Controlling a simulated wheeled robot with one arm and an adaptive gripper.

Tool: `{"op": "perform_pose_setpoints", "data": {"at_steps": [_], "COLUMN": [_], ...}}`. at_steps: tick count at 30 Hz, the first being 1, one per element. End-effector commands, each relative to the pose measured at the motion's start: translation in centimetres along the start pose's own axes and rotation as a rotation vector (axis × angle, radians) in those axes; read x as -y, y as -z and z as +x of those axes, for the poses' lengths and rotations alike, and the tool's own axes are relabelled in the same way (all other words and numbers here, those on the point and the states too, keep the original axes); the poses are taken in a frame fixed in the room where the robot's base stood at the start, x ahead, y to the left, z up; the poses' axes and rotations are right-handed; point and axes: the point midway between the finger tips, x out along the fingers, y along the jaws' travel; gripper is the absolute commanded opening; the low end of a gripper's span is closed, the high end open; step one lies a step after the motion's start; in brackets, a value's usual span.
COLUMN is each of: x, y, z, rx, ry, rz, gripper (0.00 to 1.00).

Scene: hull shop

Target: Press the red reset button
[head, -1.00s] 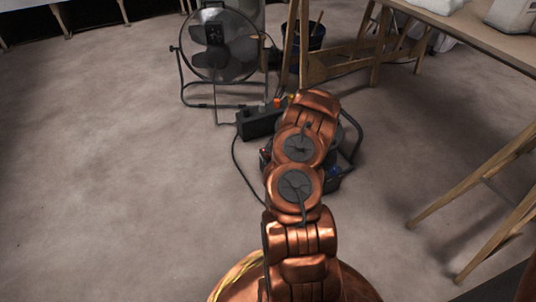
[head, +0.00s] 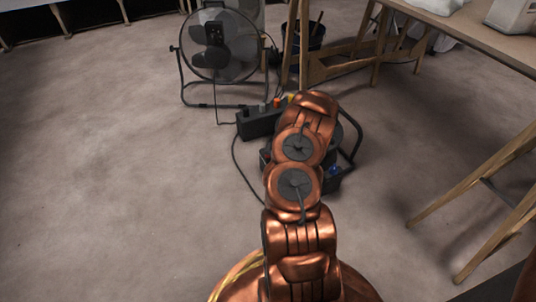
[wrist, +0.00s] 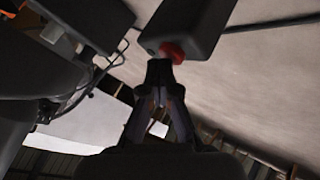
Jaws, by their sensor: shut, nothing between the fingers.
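The red reset button (wrist: 172,52) shows in the wrist view on the end of a dark box (wrist: 190,25). My gripper (wrist: 159,66) is shut and empty, its fingertips together just below the button. The tips overlap the button's lower left edge in the picture; I cannot tell whether they touch it. In the head view my copper arm hides the gripper, and I cannot make out the button there. A dark power box (head: 258,124) with coloured plugs lies on the floor just beyond my arm.
A floor fan (head: 217,45) stands at the back, with a dark bucket (head: 315,37) to its right. A wooden trestle table (head: 480,38) fills the right side. A black cable (head: 240,170) runs along the floor. The left floor is clear.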

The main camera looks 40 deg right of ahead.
Motion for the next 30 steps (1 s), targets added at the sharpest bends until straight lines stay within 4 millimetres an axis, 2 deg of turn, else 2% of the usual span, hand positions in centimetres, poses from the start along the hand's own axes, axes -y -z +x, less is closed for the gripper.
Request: {"op": "perform_pose_setpoints", "data": {"at_steps": [12, 25, 30], "x": [-0.8, -0.9, -1.4], "y": [0.8, 0.9, 1.4], "z": [-1.2, -1.3, -1.9], "rx": [0.001, 0.0, 0.0], "ry": [0.0, 0.0, 0.0], "rz": [0.0, 0.0, -0.001], "gripper": [0.0, 0.0, 0.0]}}
